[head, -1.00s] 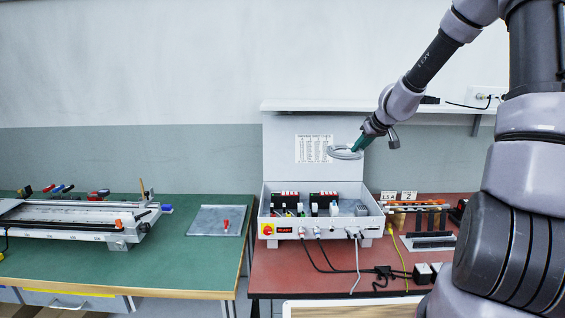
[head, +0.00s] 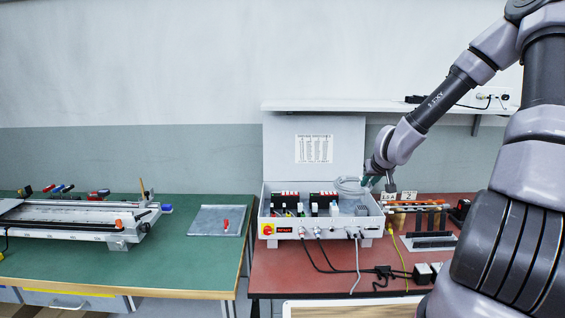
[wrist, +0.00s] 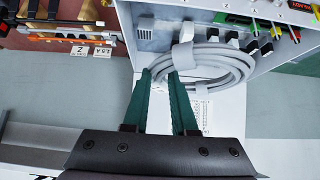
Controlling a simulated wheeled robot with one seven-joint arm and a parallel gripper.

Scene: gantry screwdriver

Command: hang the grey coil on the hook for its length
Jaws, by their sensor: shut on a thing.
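The grey coil (head: 348,187) is a looped cable with a light band around it. It hangs in front of the open lid, over the right part of the control box. My gripper (head: 367,181) is shut on the coil's near side; in the wrist view its green fingers (wrist: 160,78) clasp the coil (wrist: 222,72). To the right of the box stands a rack (head: 415,205) with orange parts and two small white tags (head: 399,196), one reading 2. In the wrist view the tags (wrist: 92,50) show at upper left.
The open control box (head: 320,233) with a printed sheet (head: 314,149) on its lid stands left of the rack. A wall shelf (head: 340,106) runs above. Black and yellow cables lie on the red bench (head: 290,280). A green bench (head: 180,270) is at left.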

